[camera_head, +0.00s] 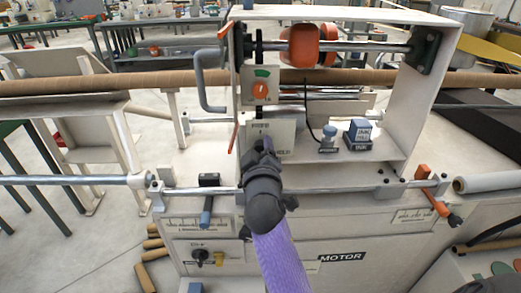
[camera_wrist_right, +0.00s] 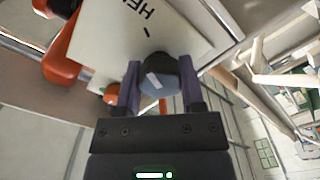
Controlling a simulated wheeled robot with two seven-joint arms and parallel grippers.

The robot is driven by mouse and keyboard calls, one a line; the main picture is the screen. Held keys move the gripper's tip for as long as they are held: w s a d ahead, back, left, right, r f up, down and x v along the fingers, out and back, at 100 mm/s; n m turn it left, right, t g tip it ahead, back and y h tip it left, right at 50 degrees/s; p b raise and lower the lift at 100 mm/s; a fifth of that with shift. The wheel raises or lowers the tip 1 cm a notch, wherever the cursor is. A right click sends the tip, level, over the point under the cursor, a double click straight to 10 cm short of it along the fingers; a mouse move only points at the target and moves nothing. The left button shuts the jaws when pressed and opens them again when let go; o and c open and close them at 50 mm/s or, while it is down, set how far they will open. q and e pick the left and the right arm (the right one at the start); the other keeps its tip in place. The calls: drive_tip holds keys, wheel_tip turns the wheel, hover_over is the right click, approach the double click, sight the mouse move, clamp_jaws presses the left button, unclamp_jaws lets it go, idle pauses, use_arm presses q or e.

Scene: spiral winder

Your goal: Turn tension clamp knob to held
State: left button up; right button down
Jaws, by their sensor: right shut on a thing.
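The tension clamp knob (camera_wrist_right: 158,76) is a dark grey-blue round knob with a pale pointer mark, on a white plate (camera_wrist_right: 110,35) with black lettering, in the right wrist view. In the head view the same plate (camera_head: 284,138) is on the machine's front, below a dial with an orange knob; my gripper hides most of the clamp knob there. My right gripper (camera_wrist_right: 159,88) is shut on the knob, one purple finger on each side. It also shows in the head view (camera_head: 262,146), reaching up to the plate. My left gripper is not in view.
The orange dial knob (camera_head: 260,90) sits just above. A grey crank handle (camera_head: 208,82) is to the left. A small blue-grey button (camera_head: 328,138) and a blue block (camera_head: 357,134) stand to the right. A steel rail (camera_head: 330,187) runs across below the plate.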

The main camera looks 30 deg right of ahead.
drive_tip(key=shift+f+m, duration=0.1)
drive_tip(key=shift+m, duration=0.4)
drive_tip(key=shift+c, duration=1)
unclamp_jaws()
